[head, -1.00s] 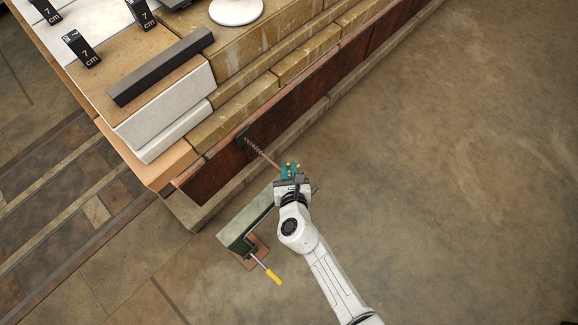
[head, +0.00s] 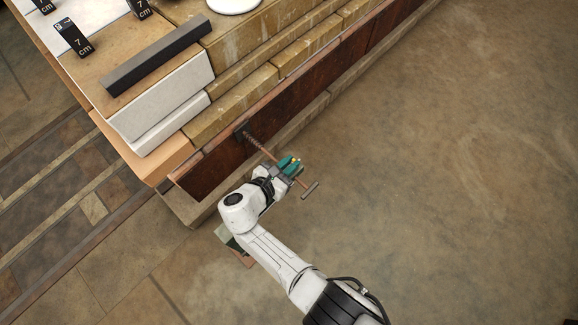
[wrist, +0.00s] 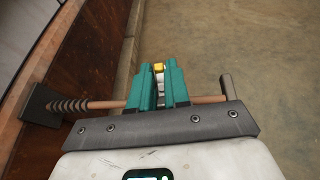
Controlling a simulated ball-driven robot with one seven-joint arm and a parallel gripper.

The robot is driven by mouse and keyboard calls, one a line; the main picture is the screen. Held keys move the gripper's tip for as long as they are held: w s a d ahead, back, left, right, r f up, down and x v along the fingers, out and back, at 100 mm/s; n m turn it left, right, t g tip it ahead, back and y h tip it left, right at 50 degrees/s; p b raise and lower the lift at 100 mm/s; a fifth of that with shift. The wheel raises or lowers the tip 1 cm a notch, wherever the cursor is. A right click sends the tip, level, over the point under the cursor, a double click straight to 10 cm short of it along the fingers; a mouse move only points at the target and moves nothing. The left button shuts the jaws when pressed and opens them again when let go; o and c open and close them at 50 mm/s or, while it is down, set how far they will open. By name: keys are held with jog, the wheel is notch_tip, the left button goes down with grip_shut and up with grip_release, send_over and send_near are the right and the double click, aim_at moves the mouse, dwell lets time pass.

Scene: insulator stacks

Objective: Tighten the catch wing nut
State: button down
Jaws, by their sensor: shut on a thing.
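A copper-coloured rod (wrist: 102,104) sticks out from a dark plate (wrist: 38,104) on the brown wooden side, with a coil spring (wrist: 70,105) near the plate. A grey crossbar (wrist: 228,87) is at its free end. My gripper (wrist: 159,70) has its teal fingers across the middle of the rod, between spring and crossbar. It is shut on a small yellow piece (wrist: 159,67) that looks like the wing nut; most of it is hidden. In the head view the gripper (head: 291,162), the rod and the crossbar (head: 310,189) also show.
The stepped masonry block (head: 235,105) with the wooden side (head: 210,163) rises on the left. A green-grey object (head: 226,236) lies on the floor, mostly hidden behind my arm. The floor (head: 450,180) to the right is clear.

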jog(key=shift+m+g+h+b, duration=0.3)
jog(key=shift+m+h+b, duration=0.1)
jog(key=shift+m+h, duration=0.1)
jog(key=c, duration=1.2)
grip_release()
jog(key=p+v, duration=0.2)
jog(key=v, duration=0.8)
jog(key=shift+s+a+r, duration=0.2)
jog(key=shift+a+r, duration=0.05)
jog(key=shift+a, duration=0.05)
